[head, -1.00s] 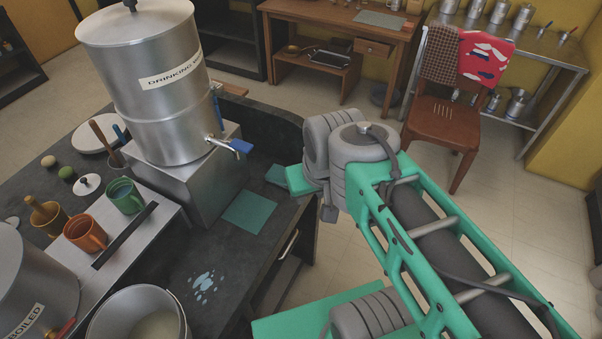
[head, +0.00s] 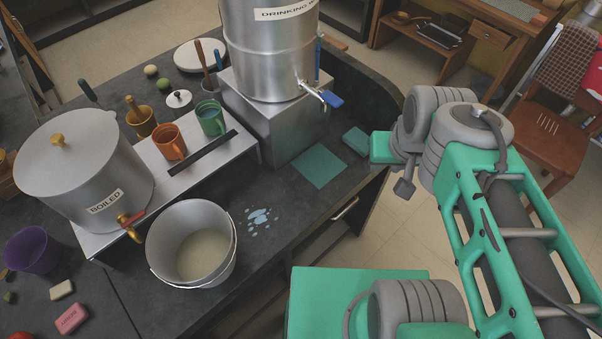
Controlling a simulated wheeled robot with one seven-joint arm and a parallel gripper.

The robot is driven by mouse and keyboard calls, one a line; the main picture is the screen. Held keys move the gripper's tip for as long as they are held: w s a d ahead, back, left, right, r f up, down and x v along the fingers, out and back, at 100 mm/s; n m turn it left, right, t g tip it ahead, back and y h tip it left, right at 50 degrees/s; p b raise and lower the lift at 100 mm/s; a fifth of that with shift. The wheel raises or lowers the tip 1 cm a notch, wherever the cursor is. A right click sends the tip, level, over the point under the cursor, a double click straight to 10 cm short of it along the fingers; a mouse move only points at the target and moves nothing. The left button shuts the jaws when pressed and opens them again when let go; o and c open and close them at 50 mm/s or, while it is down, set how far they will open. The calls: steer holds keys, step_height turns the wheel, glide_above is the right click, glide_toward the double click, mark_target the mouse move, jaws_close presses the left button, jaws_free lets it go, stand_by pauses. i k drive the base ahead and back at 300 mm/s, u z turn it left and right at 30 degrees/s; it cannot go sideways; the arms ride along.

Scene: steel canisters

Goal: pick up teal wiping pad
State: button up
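Two teal items lie on the dark counter in the head view. One is a small thick teal pad (head: 356,141) near the counter's right edge, just left of my arm. The other is a thin flat teal square (head: 320,166), in front of the steel stand and left of the thick pad. The thick pad looks like the wiping pad, and both lie flat and uncovered. My green and grey arm fills the right side, its nearest link a little right of the thick pad. My gripper's fingers do not show in this view.
A drinking-water canister (head: 268,50) with a blue-handled tap stands on a steel stand behind the pads. A pale blue spill (head: 262,220) lies in front. A steel bucket (head: 192,244), orange mug (head: 166,142) and boiled-water canister (head: 84,165) stand left. A chair (head: 548,130) is at right.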

mark_target(356, 139)
steer(key=u, duration=4.3)
steer(key=k, duration=1.5)
steer(key=z, duration=0.2)
